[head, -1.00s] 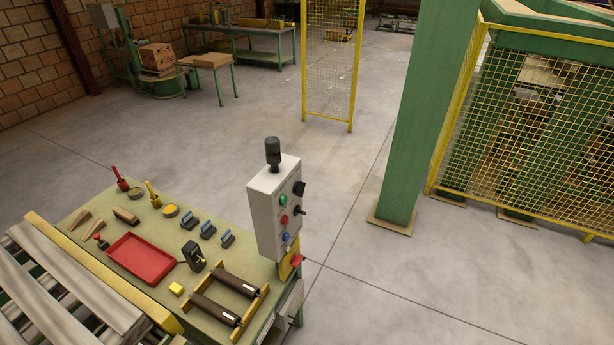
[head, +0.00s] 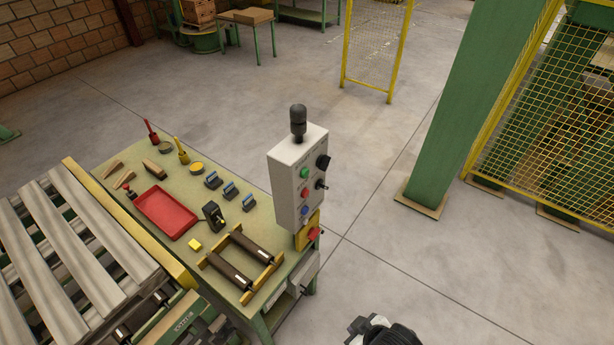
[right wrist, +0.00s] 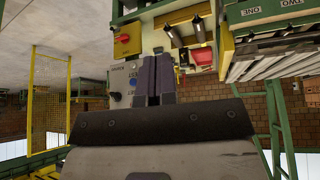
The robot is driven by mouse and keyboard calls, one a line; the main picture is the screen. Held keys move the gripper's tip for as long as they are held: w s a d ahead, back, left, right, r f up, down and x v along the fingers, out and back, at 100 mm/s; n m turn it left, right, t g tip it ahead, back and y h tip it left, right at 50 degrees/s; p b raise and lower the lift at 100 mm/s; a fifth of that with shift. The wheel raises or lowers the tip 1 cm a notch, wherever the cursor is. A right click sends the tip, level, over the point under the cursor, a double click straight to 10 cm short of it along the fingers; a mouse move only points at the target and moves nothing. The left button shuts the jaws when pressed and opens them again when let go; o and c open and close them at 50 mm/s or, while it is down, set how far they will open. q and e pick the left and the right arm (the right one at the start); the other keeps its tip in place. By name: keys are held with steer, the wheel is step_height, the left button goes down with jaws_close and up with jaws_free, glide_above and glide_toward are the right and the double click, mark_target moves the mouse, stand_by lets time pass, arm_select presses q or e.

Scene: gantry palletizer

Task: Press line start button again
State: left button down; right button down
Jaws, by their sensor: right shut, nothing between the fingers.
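The pale grey control box (head: 299,180) stands upright at the right end of the green bench. Its face carries a green button (head: 304,172), a red button (head: 305,194), a blue button (head: 305,211) and black switches (head: 322,162). My right gripper (head: 362,324) is at the bottom edge in the head view, below and right of the box, apart from it. In the right wrist view, its dark fingers (right wrist: 153,80) are shut and empty. They overlap the box face (right wrist: 118,76), with the blue button (right wrist: 133,83) beside them. The green button is not visible there. My left gripper is out of view.
A red knob (head: 313,233) on a yellow plate sits under the box. The bench (head: 232,218) holds a red tray (head: 165,212), rollers and small tools. A roller conveyor with slats is at left. A green post (head: 450,110) and yellow mesh fence stand right. Floor between is clear.

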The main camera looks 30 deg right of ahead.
steer(key=w+d+m+t+b, duration=0.1)
steer(key=w+d+t+b, duration=0.2)
steer(key=w, duration=0.8)
steer(key=m+t+h+b, duration=0.2)
steer(key=m+t+h, duration=0.1)
steer(key=t, duration=0.7)
glide_toward(305, 174)
steer(key=s+d+f, duration=0.1)
steer(key=s+f, duration=0.4)
steer(key=w+d+r+m+t+h+b, duration=0.1)
steer(key=w+d+r+m+t+h, duration=0.1)
steer(key=d+r+m+t+h, duration=0.1)
step_height(305, 174, up, 2)
steer(key=shift+w+d+r+t+h+b, duration=0.15)
steer(key=shift+w+d+t+h+b, duration=0.35)
steer(key=shift+d, duration=0.7)
steer(key=w+a+b, duration=0.3)
steer(key=w, duration=0.5)
steer(key=shift+b, duration=0.3)
